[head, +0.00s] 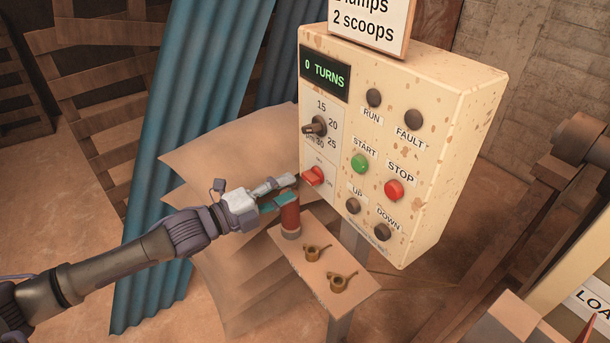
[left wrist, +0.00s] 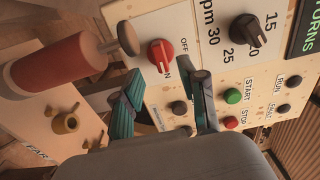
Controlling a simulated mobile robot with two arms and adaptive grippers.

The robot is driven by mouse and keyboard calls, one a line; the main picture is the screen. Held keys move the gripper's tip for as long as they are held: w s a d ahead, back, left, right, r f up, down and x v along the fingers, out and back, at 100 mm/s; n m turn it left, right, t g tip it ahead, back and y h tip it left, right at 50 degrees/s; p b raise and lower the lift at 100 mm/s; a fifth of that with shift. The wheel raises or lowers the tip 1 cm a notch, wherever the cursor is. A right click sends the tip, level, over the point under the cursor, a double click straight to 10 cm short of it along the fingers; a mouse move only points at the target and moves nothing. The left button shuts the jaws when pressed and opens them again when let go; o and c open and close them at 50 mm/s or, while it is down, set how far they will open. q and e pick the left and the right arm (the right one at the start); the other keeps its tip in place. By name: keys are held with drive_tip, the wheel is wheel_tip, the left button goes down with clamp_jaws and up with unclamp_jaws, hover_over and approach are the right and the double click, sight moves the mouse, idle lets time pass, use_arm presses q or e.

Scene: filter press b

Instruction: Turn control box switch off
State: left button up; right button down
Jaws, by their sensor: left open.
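The control box (head: 400,150) is a cream, rust-spotted panel on a post. Its red rotary switch (head: 313,176) sits at the lower left of the face, below the speed dial (head: 316,126). My left gripper (head: 284,189) is open and empty, just left of and slightly below the switch. In the left wrist view the red switch (left wrist: 160,54) lies a little beyond the two fingertips (left wrist: 166,84), with none of them clearly touching it. OFF and ON labels stand beside the switch; I cannot tell for sure which one it points to. My right gripper is not in view.
A red cylinder (head: 290,217) stands on a small shelf (head: 318,268) close under my left gripper. Two brass pieces (head: 340,281) lie on that shelf. Green START (head: 360,163) and red STOP (head: 394,190) buttons are right of the switch.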

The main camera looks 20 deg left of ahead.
sight(306, 180)
use_arm(q)
drive_tip(key=p+x, duration=0.1)
drive_tip(key=x, duration=0.4)
drive_tip(key=shift+w+d, duration=0.2)
drive_tip(key=shift+w, duration=0.05)
clamp_jaws()
